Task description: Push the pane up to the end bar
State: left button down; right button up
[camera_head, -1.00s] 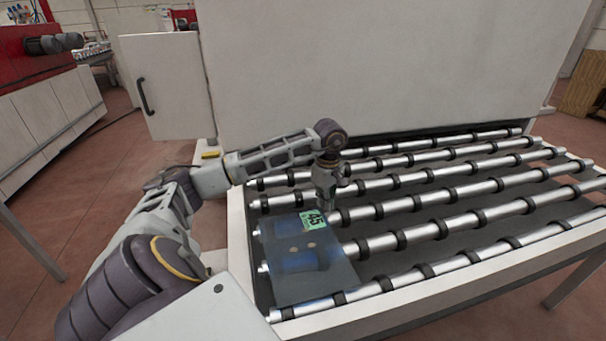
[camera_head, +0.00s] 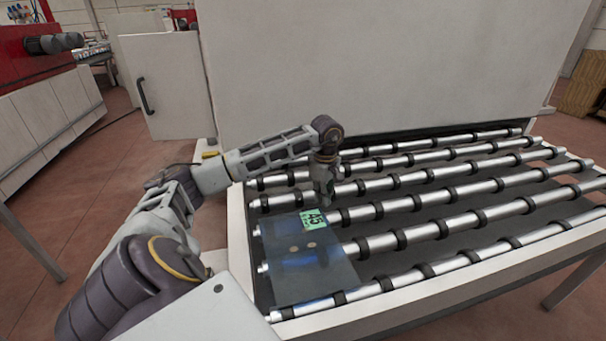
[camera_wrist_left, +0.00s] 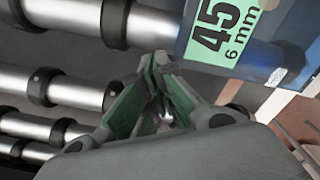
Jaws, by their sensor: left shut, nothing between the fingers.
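The pane (camera_head: 285,262) is a bluish, see-through sheet with a green "45" label (camera_head: 312,219). It lies flat on the rollers at the left front of the conveyor. My left gripper (camera_head: 323,204) points down at the pane's far edge, beside the label. In the left wrist view my left gripper (camera_wrist_left: 160,66) is shut and empty, its tips close to the edge of the pane (camera_wrist_left: 258,58) by the green label (camera_wrist_left: 220,28). I cannot tell whether they touch it. I cannot make out which part is the end bar. My right gripper is not in view.
Metal rollers (camera_head: 435,231) with black rings run across the conveyor, bare to the right of the pane. A white frame edge (camera_head: 238,235) bounds them on the left. The large white machine body (camera_head: 390,65) stands behind. An open white door (camera_head: 168,85) is at the left.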

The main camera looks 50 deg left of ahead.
aim_at(326, 215)
pick_arm(q)
jog(key=shift+w+a, duration=0.45)
jog(key=shift+a, duration=0.35)
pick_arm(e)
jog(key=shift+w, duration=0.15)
pick_arm(q)
jog(key=shift+f+b, duration=0.45)
jog(key=shift+f, duration=0.35)
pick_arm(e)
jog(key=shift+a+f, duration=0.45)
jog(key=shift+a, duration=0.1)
pick_arm(q)
jog(key=shift+s+d, duration=0.45)
jog(key=shift+d, duration=0.35)
jog(key=shift+s+d, duration=0.4)
jog(key=shift+d, duration=0.45)
jog(key=shift+s+d, duration=0.45)
jog(key=shift+d, duration=0.35)
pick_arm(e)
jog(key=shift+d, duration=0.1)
pick_arm(q)
jog(key=shift+a, duration=0.1)
jog(key=shift+w+a, duration=0.4)
jog(key=shift+a, duration=0.3)
jog(key=shift+w+a, duration=0.35)
jog(key=shift+a, duration=0.35)
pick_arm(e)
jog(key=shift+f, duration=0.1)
pick_arm(q)
jog(key=shift+a, duration=0.1)
